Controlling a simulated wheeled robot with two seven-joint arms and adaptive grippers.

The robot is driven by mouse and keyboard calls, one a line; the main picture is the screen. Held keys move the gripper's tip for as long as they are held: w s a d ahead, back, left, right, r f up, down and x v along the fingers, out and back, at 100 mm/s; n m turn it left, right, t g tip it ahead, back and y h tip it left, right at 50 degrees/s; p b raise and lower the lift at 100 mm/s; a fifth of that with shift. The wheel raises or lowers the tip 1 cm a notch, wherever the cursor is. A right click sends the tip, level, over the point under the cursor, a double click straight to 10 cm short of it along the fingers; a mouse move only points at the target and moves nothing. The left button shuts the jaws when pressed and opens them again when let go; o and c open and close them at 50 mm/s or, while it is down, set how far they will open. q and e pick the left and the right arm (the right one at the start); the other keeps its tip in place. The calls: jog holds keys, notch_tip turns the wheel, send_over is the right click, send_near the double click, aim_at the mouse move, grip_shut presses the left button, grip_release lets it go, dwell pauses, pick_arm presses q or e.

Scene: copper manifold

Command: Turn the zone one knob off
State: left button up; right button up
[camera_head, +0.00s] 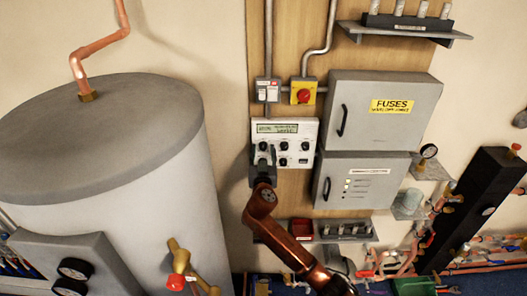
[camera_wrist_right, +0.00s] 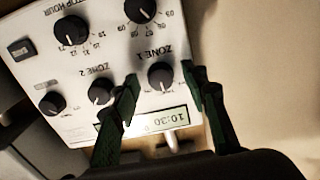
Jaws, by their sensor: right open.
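The white control panel (camera_head: 296,128) with a small display is on the wooden board. In the right wrist view the panel (camera_wrist_right: 70,85) appears upside down, with the display (camera_wrist_right: 170,120) reading about 10:30. The round black zone one knob (camera_wrist_right: 161,77) is labelled ZONE 1. My right gripper (camera_wrist_right: 160,80) is open, its dark green fingers on either side of this knob, with visible gaps. I cannot tell the knob's setting. In the head view my right gripper (camera_head: 264,158) reaches the panel's lower left, partly covering it. My left gripper is not in view.
The zone two knob (camera_wrist_right: 101,90) is close beside one finger. More knobs sit farther across the panel. A large grey tank (camera_head: 110,150) stands left.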

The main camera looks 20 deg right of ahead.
grip_shut()
dwell(0.5)
jog(key=shift+n, duration=0.4)
jog(key=n+p, duration=0.1)
jog(key=n, duration=0.2)
jog(key=shift+n+p, duration=0.35)
jog(key=shift+n, duration=0.05)
jog(key=shift+n+p, duration=0.95)
jog(key=shift+n, duration=1.25)
grip_release()
